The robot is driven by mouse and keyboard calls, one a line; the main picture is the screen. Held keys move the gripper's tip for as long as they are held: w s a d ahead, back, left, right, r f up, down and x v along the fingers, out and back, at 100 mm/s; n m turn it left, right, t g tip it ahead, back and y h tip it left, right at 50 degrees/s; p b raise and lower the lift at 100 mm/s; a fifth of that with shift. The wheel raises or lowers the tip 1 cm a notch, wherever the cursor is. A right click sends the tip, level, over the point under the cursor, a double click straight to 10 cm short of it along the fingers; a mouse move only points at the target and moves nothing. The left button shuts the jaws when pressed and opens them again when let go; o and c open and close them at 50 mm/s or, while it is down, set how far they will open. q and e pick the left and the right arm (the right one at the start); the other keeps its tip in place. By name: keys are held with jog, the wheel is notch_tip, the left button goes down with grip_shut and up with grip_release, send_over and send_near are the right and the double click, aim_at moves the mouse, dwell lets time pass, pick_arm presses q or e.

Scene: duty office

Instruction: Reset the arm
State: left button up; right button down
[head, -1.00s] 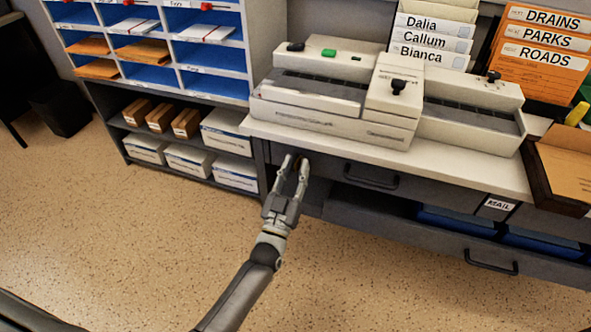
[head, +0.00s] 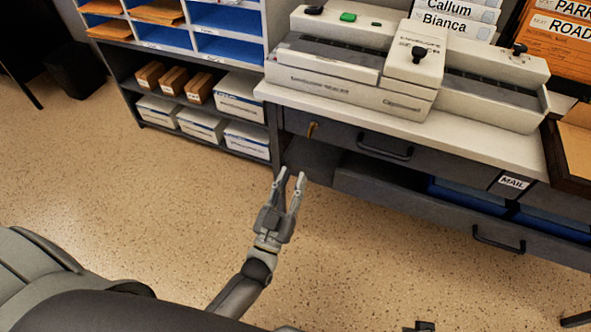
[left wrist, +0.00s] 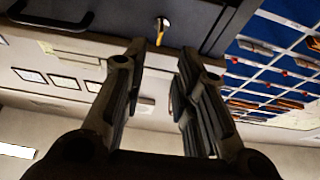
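My left gripper (head: 291,175) is in the middle of the head view, in front of the grey desk and above the speckled floor. Its two fingers are apart and nothing is between them. The left wrist view also shows the fingers (left wrist: 162,52) spread and empty. A small brass-coloured key-like piece (head: 312,129) sticks out of the drawer front (head: 345,135), beyond the fingertips and apart from them. It also shows in the wrist view (left wrist: 160,30).
The desk carries a beige machine (head: 350,75) with black knobs. A shelf unit with blue pigeonholes (head: 230,18) and white boxes (head: 247,138) stands to the left. An open lower drawer (head: 450,215) juts out at right. Floor (head: 170,200) around the left arm is clear.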

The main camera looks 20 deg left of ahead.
dwell(0.5)
